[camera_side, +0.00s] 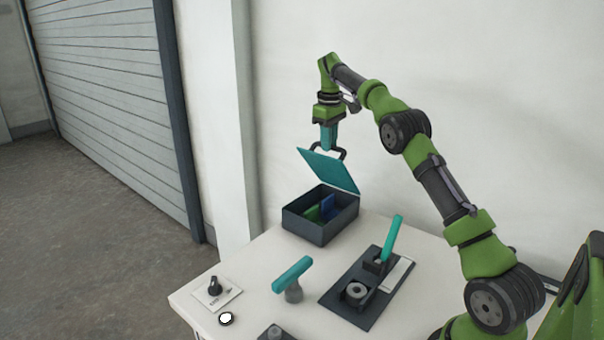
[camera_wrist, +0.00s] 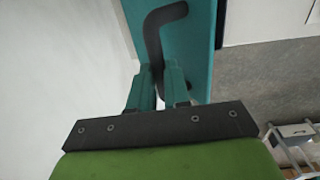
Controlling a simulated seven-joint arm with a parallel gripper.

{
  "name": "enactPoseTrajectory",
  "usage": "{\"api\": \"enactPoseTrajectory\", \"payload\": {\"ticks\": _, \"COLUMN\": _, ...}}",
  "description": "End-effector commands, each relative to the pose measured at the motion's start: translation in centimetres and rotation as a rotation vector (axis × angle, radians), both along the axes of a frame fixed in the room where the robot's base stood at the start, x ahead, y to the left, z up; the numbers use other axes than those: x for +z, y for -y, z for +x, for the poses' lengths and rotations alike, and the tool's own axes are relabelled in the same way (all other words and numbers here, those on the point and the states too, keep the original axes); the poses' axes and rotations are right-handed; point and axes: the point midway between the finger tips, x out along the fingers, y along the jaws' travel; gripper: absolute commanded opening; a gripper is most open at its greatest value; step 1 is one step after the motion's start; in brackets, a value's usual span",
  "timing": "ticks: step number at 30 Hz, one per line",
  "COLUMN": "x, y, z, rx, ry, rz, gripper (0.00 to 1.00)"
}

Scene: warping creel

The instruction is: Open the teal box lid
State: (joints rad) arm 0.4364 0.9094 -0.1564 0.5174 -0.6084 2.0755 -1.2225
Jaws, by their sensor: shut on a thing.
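The teal lid (camera_side: 327,170) of the dark box (camera_side: 308,228) is raised and tilted, standing open above the box at the table's back. Inside the box are a green item (camera_side: 313,213) and a blue item (camera_side: 327,206). My gripper (camera_side: 327,148) is above the lid, shut on the lid's dark handle (camera_side: 342,153). In the wrist view the teal fingers of my gripper (camera_wrist: 159,92) close around the lower part of the bent dark handle (camera_wrist: 163,18), with the teal lid (camera_wrist: 200,40) behind it.
On the white table (camera_side: 262,262) are a teal-handled tool (camera_side: 292,276), a dark plate (camera_side: 345,305) with a teal lever (camera_side: 392,238), a knob on a white plate (camera_side: 215,288) and a white round button (camera_side: 226,319). A wall stands close behind the box.

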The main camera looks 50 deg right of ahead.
Motion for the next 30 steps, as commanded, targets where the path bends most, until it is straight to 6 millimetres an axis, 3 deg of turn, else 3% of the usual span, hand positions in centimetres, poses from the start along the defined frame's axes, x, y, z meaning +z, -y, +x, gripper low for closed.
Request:
{"api": "enactPoseTrajectory", "payload": {"ticks": 1, "x": -1.3, "y": 1.0, "z": -0.5, "rx": -0.007, "ry": -0.032, "rz": -0.011, "gripper": 0.00}}
{"api": "enactPoseTrajectory", "payload": {"ticks": 5, "x": -1.3, "y": 1.0, "z": -0.5, "rx": -0.008, "ry": -0.032, "rz": -0.011, "gripper": 0.00}}
{"api": "enactPoseTrajectory", "payload": {"ticks": 6, "x": -1.3, "y": 1.0, "z": -0.5, "rx": -0.008, "ry": -0.032, "rz": -0.011, "gripper": 0.18}}
{"api": "enactPoseTrajectory", "payload": {"ticks": 11, "x": -1.1, "y": 0.8, "z": -0.5, "rx": -0.007, "ry": -0.027, "rz": -0.009, "gripper": 0.42}}
{"api": "enactPoseTrajectory", "payload": {"ticks": 23, "x": -0.9, "y": 0.1, "z": -0.2, "rx": -0.003, "ry": -0.020, "rz": -0.003, "gripper": 0.42}}
{"api": "enactPoseTrajectory", "payload": {"ticks": 30, "x": -1.9, "y": -2.2, "z": -0.2, "rx": 0.000, "ry": -0.020, "rz": -0.001, "gripper": 0.42}}
